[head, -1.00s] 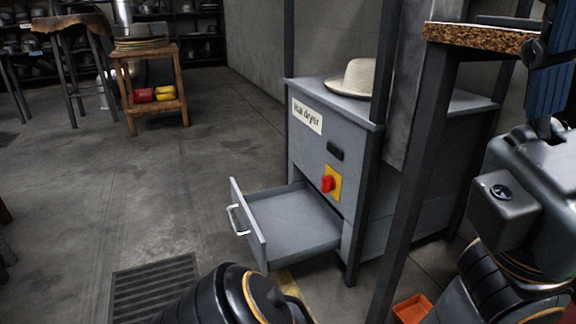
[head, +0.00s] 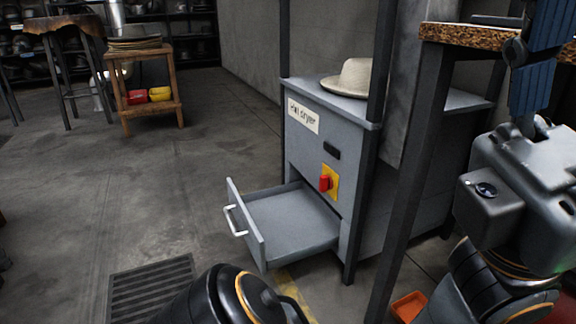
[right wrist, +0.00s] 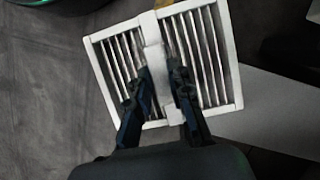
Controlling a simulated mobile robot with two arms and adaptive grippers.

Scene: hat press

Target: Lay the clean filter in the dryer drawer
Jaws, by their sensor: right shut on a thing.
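The clean filter (right wrist: 152,35) is a white frame with a row of slats and a wide middle bar, tilted in the right wrist view. My right gripper (right wrist: 160,80) is shut on its middle bar, a finger on either side. The filter hangs above the grey floor. In the head view the grey dryer (head: 335,235) stands right of centre. Its drawer (head: 290,225) is pulled out to the left and looks empty. My left gripper is out of view; I cannot make out the filter in the head view.
A pale hat (head: 350,78) sits on the dryer top. A red switch (head: 325,183) is on its front. A wooden-topped table (head: 470,42) and its dark leg stand close at right, above an orange bin (head: 408,307). A floor grate (head: 150,290) lies left of the drawer.

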